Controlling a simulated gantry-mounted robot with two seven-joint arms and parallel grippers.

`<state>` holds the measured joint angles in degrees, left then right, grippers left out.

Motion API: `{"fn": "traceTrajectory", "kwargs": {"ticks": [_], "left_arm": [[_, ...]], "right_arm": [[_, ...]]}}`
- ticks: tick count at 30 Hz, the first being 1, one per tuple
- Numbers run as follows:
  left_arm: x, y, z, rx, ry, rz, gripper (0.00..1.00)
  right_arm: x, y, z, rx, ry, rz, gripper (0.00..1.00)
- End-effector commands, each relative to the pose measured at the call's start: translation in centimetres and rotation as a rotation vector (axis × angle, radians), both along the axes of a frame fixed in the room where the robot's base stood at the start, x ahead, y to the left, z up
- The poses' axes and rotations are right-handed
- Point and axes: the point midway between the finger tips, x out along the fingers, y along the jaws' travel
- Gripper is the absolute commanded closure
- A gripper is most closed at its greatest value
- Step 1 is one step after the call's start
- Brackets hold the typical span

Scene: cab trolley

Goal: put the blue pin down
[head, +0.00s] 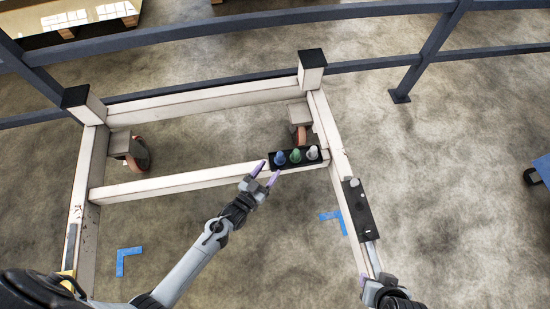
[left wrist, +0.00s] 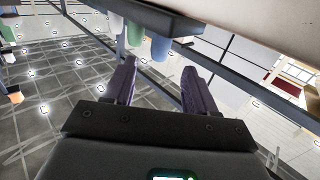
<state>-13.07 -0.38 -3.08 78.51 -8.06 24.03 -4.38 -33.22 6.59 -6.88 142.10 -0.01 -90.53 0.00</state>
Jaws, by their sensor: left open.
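The blue pin (head: 280,158) stands upright at the left end of a black holder (head: 300,165) on the trolley's crossbar, beside a green pin (head: 295,155) and a white pin (head: 313,153). My left gripper (head: 266,172) is open and empty, just left of and in front of the blue pin. In the left wrist view the blue pin (left wrist: 160,47) shows inverted, beyond the two spread fingers (left wrist: 160,80) and apart from them. My right gripper (head: 371,284) is low at the right, by the side rail; its fingers are too unclear to read.
A second black holder (head: 359,212) with one grey-white pin (head: 354,182) lies on the right rail (head: 335,150). The trolley's crossbar (head: 165,186) runs left from the pins. Dark blue railings (head: 230,24) cross behind. Floor inside the frame is clear, with blue corner marks (head: 120,260).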

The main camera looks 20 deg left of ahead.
Motion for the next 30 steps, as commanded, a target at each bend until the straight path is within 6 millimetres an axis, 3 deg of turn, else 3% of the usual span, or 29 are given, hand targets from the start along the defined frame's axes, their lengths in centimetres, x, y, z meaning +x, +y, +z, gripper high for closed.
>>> {"fn": "traceTrajectory", "kwargs": {"ticks": [7,17,25,30], "left_arm": [[-3.3,0.6,0.1,0.000,0.002,0.000,0.44],[-4.0,0.8,0.3,0.020,0.061,-0.006,0.44],[-4.4,1.3,2.3,0.110,0.379,-0.014,0.44],[-7.5,2.2,4.8,0.172,0.655,-0.002,0.44]], "right_arm": [[0.0,0.0,1.5,0.000,0.000,0.000,0.57],[0.0,-0.1,1.7,-0.005,0.000,0.004,0.57],[0.0,-0.2,1.7,-0.009,0.001,0.005,0.57],[0.0,-0.2,1.7,-0.008,0.001,0.006,0.57]]}}
